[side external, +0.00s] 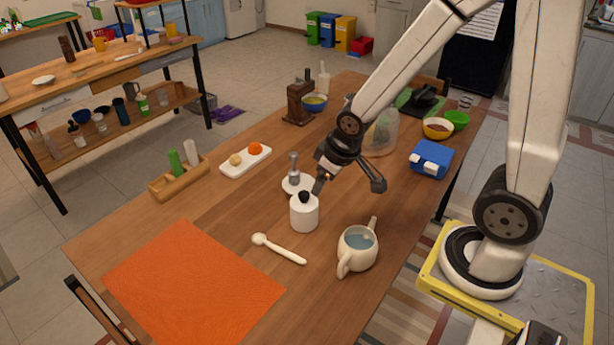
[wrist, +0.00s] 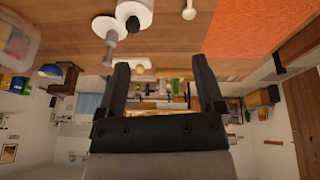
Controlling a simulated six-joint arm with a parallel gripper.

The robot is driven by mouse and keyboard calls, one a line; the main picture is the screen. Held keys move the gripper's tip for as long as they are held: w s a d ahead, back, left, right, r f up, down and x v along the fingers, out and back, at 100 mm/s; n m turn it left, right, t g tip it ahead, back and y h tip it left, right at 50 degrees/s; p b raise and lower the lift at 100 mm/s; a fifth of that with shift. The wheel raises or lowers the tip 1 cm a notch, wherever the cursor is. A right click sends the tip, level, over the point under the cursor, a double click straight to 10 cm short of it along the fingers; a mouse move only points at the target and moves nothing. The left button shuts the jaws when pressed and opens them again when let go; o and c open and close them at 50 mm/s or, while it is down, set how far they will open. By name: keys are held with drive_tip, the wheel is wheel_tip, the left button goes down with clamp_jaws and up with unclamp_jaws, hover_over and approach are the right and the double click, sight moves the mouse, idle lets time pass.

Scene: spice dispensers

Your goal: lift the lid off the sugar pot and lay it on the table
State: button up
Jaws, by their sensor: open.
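The white sugar pot (side external: 304,216) stands upright on the wooden table. Its lid with a black knob (side external: 304,197) is on top. In the wrist view the pot (wrist: 138,8) is at the top edge, with the dark knob (wrist: 133,24) pointing toward the camera side. My gripper (side external: 348,190) is open and empty. It is above and to the right of the pot, with one finger close to the knob in the side view; whether they touch cannot be told. In the wrist view the gripper (wrist: 162,66) has nothing between its fingers.
A grey-topped utensil on a white base (side external: 293,181) stands just behind the pot. A white spoon (side external: 279,249) and a pale jug (side external: 357,248) are in front. The orange mat (side external: 192,285) lies at front left. Bare table separates the mat from the pot.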

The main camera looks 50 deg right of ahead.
drive_tip(key=w+d+f+n+t, duration=0.2)
drive_tip(key=w+d+f+t, duration=0.1)
drive_tip(key=w+d, duration=0.45)
drive_tip(key=n+t+y, duration=0.3)
drive_tip(key=n+y, duration=0.3)
drive_tip(key=y, duration=0.4)
approach(304, 199)
drive_tip(key=w, duration=0.2)
drive_tip(key=shift+w+a+f, duration=0.15)
drive_tip(key=shift+f, duration=0.15)
drive_tip(key=shift+x, duration=1.3)
